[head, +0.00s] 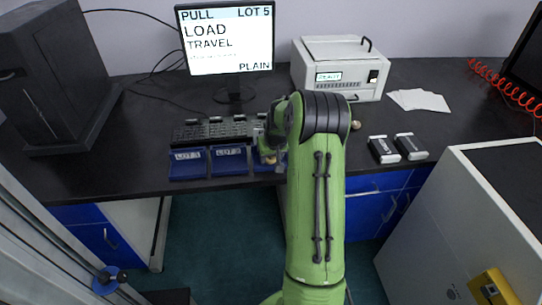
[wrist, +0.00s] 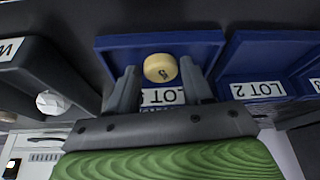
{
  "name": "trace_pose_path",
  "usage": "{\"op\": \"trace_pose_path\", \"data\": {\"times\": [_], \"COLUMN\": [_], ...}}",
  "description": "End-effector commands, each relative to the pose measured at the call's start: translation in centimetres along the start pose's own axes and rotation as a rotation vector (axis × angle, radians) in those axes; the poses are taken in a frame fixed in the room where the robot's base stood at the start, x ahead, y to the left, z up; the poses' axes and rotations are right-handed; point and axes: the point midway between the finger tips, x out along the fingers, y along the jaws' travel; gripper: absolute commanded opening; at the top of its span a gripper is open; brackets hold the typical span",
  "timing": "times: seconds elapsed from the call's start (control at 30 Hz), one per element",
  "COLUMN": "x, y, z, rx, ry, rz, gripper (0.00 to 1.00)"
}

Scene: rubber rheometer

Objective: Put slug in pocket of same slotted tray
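The slug (wrist: 160,68) is a short, pale yellow cylinder with a dark mark on its face. It is at a blue tray (wrist: 112,42) whose LOT label is partly covered. My gripper (wrist: 161,80) is open, with one finger on each side of the slug and small gaps visible. In the head view my gripper (head: 268,148) is over the right-hand blue tray, which my arm partly hides.
Blue trays labelled LOT 3 (head: 187,163) and LOT 2 (head: 229,161) sit to the left. A monitor (head: 226,40) reads PULL LOT 5, LOAD TRAVEL, PLAIN. A white instrument (head: 338,68) stands behind my arm. Two small dark-and-white blocks (head: 383,149) lie to the right.

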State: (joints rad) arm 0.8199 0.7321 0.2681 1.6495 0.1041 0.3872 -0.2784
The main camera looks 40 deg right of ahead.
Motion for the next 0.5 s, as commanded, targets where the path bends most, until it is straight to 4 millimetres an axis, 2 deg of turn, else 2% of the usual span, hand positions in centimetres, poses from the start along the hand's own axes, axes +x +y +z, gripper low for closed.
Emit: {"op": "trace_pose_path", "data": {"times": [0.03,0.07,0.37,0.5], "x": [0.0,0.0,-0.3,-2.7], "y": [-0.1,-0.1,-0.1,-0.1], "z": [0.0,0.0,-0.1,-0.3], "rx": [-0.001,-0.001,-0.001,-0.002], "ry": [-0.001,-0.001,-0.001,0.004], "rz": [-0.003,-0.003,-0.003,-0.001], "gripper": [0.59,0.64,0.64,0.64]}}
